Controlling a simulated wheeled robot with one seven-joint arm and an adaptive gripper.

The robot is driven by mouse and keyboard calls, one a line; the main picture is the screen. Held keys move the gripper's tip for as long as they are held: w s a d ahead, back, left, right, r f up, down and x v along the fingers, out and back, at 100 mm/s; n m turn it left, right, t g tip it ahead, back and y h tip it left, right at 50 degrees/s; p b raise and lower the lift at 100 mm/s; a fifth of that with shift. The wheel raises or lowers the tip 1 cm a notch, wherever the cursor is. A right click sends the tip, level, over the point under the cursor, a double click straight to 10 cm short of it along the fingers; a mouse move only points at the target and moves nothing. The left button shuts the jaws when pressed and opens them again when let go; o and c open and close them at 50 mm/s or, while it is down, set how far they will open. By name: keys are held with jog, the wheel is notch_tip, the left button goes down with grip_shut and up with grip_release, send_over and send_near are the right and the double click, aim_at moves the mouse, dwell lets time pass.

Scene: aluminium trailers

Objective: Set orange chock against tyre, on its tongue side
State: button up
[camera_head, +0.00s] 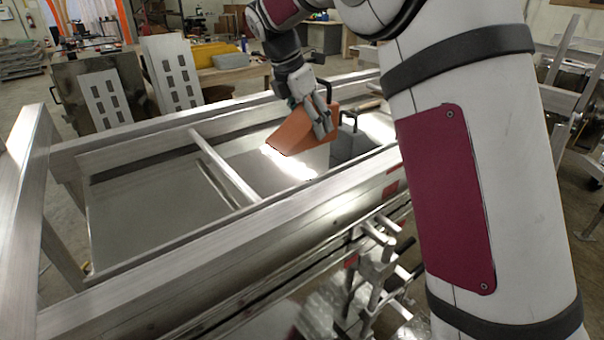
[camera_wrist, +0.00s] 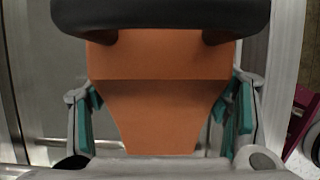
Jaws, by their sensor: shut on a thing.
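The orange chock (camera_head: 294,132), a wedge with black handle bars, is held in the air over the aluminium trailer bed (camera_head: 135,210). My gripper (camera_head: 320,122) is shut on it. In the wrist view the chock (camera_wrist: 155,100) fills the middle, with a grey-and-teal finger on each side and the thick black handle (camera_wrist: 160,15) across the top. The handle hides part of the chock's upper face. I cannot make out a tyre or the trailer's tongue in either view.
Long aluminium rails (camera_head: 200,230) and a cross bar (camera_head: 225,168) frame the bed below the chock. Clamp-like metal parts (camera_head: 375,260) stand along the near side. Slotted panels (camera_head: 172,75) and a bench with a yellow item (camera_head: 212,52) are behind.

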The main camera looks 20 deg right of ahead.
jog(key=shift+f+p, duration=0.85)
jog(key=shift+f, duration=3.9)
jog(key=shift+f, duration=0.2)
jog(key=o, duration=1.7)
